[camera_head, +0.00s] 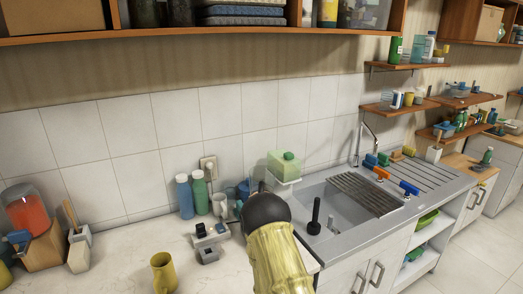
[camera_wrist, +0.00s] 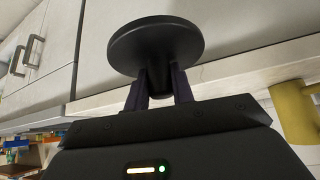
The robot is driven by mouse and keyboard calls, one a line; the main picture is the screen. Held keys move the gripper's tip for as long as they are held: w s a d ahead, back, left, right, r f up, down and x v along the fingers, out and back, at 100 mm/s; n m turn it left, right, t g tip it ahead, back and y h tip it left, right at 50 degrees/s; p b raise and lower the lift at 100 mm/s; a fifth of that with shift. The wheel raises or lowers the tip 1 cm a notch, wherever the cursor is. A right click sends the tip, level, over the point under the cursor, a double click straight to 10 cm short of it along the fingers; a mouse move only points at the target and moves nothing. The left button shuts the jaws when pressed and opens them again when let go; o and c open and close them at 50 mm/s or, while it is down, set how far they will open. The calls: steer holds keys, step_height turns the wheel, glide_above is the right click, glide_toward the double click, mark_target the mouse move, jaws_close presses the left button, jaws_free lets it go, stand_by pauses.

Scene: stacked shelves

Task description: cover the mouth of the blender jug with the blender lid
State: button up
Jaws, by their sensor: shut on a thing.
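The blender lid (camera_wrist: 157,42) is a dark, round, flat disc with a short stem in the wrist view. My gripper (camera_wrist: 160,84) is shut on its stem, one finger on each side, and the disc stands out beyond the fingertips. A clear jug with red contents (camera_head: 28,209) stands at the far left of the counter and looks like the blender jug. It is well away from my arm, and I cannot make out its mouth clearly.
A yellow mug (camera_head: 164,271) stands on the counter left of my arm. Grey blocks (camera_head: 208,240), bottles (camera_head: 200,193) and a white mug (camera_head: 220,205) are behind it. The sink (camera_head: 340,215) is to the right. A shelf (camera_head: 200,36) overhangs the counter.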

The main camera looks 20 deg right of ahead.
step_height(320, 180, down, 6)
steer(key=b, duration=0.4)
steer(key=shift+r+b, duration=0.2)
steer(key=shift+b, duration=0.2)
steer(key=shift+r+p, duration=0.3)
steer(key=shift+p, duration=0.05)
steer(key=w+d+r, duration=0.1)
steer(key=d+r, duration=0.2)
steer(key=r, duration=1.3)
steer(key=w+d+r+m+h, duration=0.1)
steer(key=d+r, duration=0.3)
steer(key=r, duration=1.2)
steer(key=w+d+r+m, duration=0.1)
steer(key=w+d+r, duration=0.2)
steer(key=r, duration=1.4)
steer(key=shift+w+d, duration=0.2)
steer(key=shift+d, duration=0.3)
